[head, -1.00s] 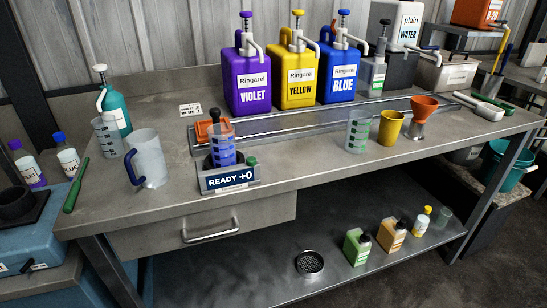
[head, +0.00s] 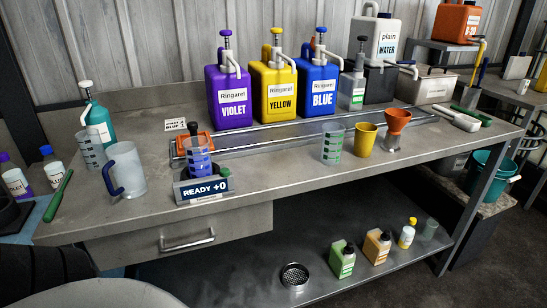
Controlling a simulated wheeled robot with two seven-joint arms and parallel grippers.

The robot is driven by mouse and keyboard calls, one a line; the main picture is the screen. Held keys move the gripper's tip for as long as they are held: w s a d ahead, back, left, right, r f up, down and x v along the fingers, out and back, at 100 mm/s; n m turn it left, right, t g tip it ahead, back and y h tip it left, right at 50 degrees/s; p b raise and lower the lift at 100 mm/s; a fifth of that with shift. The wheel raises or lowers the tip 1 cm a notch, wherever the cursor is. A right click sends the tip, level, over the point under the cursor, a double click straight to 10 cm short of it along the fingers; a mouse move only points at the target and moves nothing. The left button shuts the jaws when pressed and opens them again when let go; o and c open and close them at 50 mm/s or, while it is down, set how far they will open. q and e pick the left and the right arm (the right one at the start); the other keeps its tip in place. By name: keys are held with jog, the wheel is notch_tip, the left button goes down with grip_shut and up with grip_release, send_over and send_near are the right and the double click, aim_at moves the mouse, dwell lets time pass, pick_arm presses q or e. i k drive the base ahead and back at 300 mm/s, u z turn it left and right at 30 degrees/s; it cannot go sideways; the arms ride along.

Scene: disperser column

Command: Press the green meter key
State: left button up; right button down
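The meter (head: 205,189) stands near the front edge of the bench, left of the middle, and its display reads READY +0. A small green key (head: 227,171) shows at the right of its top, partly hidden behind the display. Neither of my grippers is in view, and nothing touches the key.
Violet (head: 229,98), yellow (head: 275,93) and blue (head: 317,88) pump bottles stand behind. A pitcher with a blue handle (head: 126,169) is left of the meter. Bare bench lies between the meter and another clear beaker (head: 333,144). Bottles stand on the lower shelf.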

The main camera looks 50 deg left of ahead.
aim_at(224, 172)
jog(key=k, duration=0.85)
jog(key=u, duration=1.65)
jog(key=i, duration=0.5)
